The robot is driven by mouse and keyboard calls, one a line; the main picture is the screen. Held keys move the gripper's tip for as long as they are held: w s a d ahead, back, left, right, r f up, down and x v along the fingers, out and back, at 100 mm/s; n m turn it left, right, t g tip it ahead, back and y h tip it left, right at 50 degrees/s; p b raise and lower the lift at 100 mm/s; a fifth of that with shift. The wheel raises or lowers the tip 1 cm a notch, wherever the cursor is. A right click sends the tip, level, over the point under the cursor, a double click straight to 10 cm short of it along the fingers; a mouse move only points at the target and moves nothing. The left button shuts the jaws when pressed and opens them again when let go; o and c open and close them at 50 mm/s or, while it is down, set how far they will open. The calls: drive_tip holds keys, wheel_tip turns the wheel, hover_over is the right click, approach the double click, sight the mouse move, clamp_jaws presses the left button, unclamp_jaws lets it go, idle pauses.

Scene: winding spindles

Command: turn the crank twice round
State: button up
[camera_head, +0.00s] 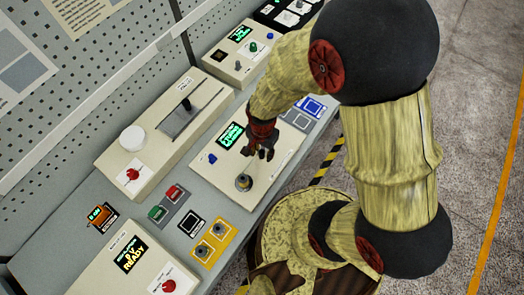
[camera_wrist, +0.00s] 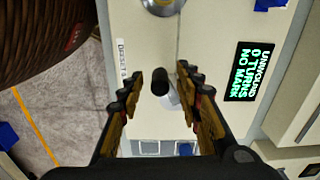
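The crank's black knob (camera_wrist: 160,83) shows in the wrist view, on a short grey arm over a cream panel (camera_wrist: 216,28). My gripper (camera_wrist: 160,72) is open, with one finger on each side of the knob and gaps on both sides. In the head view my gripper (camera_head: 262,148) is over the same panel and hides the crank. A round metal spindle (camera_head: 243,182) stands on the panel near the crank; its edge shows at the top of the wrist view (camera_wrist: 163,4). The green display (camera_wrist: 249,71) reads "UNWOUND 0 TURNS NO MARK".
A blue knob (camera_head: 212,158) sits on the same panel. A slider box (camera_head: 160,130) with a red knob stands to the left. Red and green buttons (camera_head: 166,203) and a "0 V READY" box (camera_head: 105,270) are nearer. A perforated wall (camera_head: 90,120) runs behind.

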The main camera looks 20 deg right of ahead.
drive_tip(key=shift+r, duration=0.1)
wheel_tip(320, 180, up, 12)
idle(0.5)
idle(1.0)
